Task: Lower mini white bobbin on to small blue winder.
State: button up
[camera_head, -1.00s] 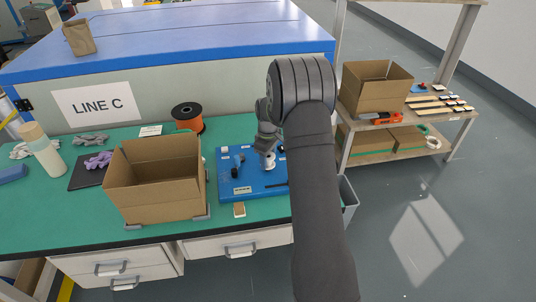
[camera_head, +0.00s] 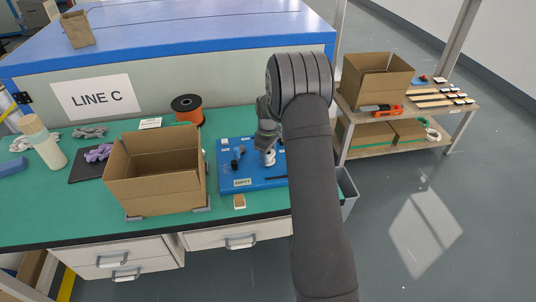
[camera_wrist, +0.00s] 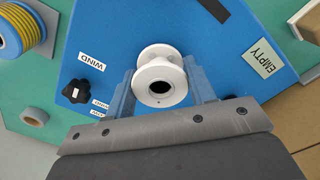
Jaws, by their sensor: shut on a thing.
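The mini white bobbin (camera_wrist: 160,80) is flanged with a dark centre hole. In the wrist view it sits between the two fingers of my gripper (camera_wrist: 162,90), which is shut on it. The blue winder board (camera_wrist: 225,85) lies beneath, with a black knob (camera_wrist: 82,91) and a WIND label left of the bobbin. In the head view the bobbin (camera_head: 269,158) shows below my gripper (camera_head: 267,146), over the right part of the winder board (camera_head: 232,173). The winder's post under the bobbin is hidden. I cannot tell whether the bobbin touches the board.
An open cardboard box (camera_head: 158,190) stands left of the winder. An orange spool (camera_head: 187,109) stands behind it on the green table (camera_head: 60,220). My arm covers the winder's right side.

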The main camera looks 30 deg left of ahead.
dwell(0.4)
jog(key=o, duration=1.4)
jog(key=shift+f, duration=0.1)
jog(key=shift+r, duration=3.55)
jog(key=shift+f, duration=3.35)
